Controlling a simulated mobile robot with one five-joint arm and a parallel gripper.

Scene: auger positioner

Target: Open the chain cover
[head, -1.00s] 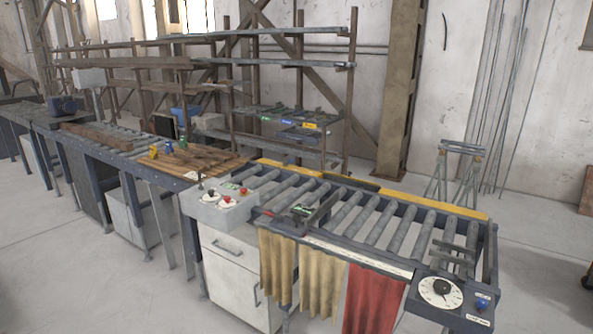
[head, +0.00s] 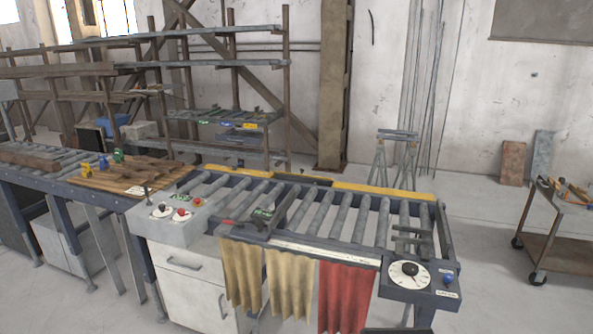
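The roller table (head: 290,243) stands in the middle of the head view, with grey rollers in a dark frame. A yellow strip (head: 383,191) runs along its back edge, with a dark section (head: 303,180) between its two yellow lengths. I cannot tell for sure which part is the chain cover, or whether it is open or shut. A dark carriage with a red handle (head: 229,221) sits at the table's left part. A dial box (head: 421,277) with a black knob and a blue button is at the front right corner. My gripper is not in view.
Cloths, including a red one (head: 343,298), hang from the front edge. A wheeled trolley (head: 556,222) is at the right. Floor between table and trolley is clear.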

